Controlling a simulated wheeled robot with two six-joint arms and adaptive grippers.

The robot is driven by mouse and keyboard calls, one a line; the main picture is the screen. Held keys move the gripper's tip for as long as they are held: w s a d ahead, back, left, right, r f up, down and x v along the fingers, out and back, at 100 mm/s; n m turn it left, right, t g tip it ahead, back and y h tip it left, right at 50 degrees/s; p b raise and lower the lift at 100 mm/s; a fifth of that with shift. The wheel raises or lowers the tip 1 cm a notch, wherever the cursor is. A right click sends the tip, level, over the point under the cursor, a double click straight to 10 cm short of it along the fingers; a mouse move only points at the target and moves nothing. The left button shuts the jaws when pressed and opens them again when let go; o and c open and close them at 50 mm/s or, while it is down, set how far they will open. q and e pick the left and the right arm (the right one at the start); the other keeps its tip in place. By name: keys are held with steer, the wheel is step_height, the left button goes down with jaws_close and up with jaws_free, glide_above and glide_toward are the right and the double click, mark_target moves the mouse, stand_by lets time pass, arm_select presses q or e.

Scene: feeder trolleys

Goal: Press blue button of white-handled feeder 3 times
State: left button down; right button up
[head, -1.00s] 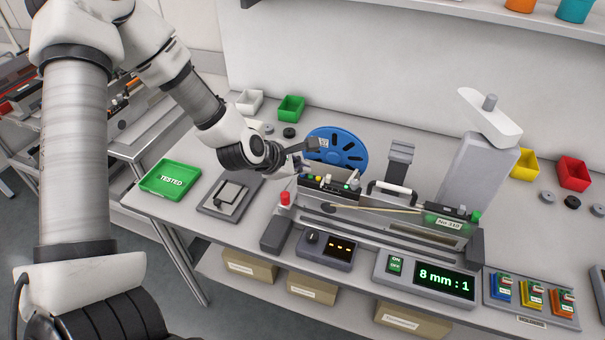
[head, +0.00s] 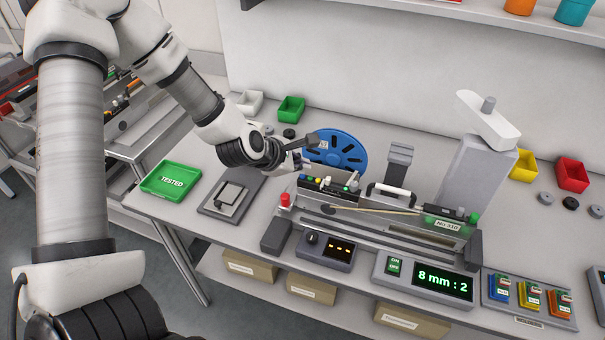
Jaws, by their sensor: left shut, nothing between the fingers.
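The white-handled feeder (head: 455,243) lies on the bench fixture, with its white handle (head: 391,189) on top and a blue reel (head: 343,151) behind its left end. A row of small buttons sits on its left end; the blue button (head: 304,178) is at the left of the row. My left gripper (head: 303,163) is shut and empty, a little above and behind that button, apart from it. The display (head: 444,281) in front reads "8 mm : 2". My right gripper is out of view.
A red knob (head: 285,199) stands left of the feeder. A green "TESTED" tray (head: 171,181) and a grey plate (head: 217,207) lie to the left. A tall grey post (head: 468,165) rises at the back right. A small panel with dashes (head: 325,250) sits in front.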

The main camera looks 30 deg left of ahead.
arm_select(q)
step_height(320, 180, up, 5)
steer(key=p, duration=0.3)
steer(key=shift+f, duration=0.1)
stand_by(1.7)
step_height(320, 180, up, 4)
steer(key=p, duration=0.9)
glide_above(301, 177)
steer(key=shift+f+b, duration=0.15)
steer(key=shift+b, duration=0.15)
steer(key=shift+f, duration=0.1)
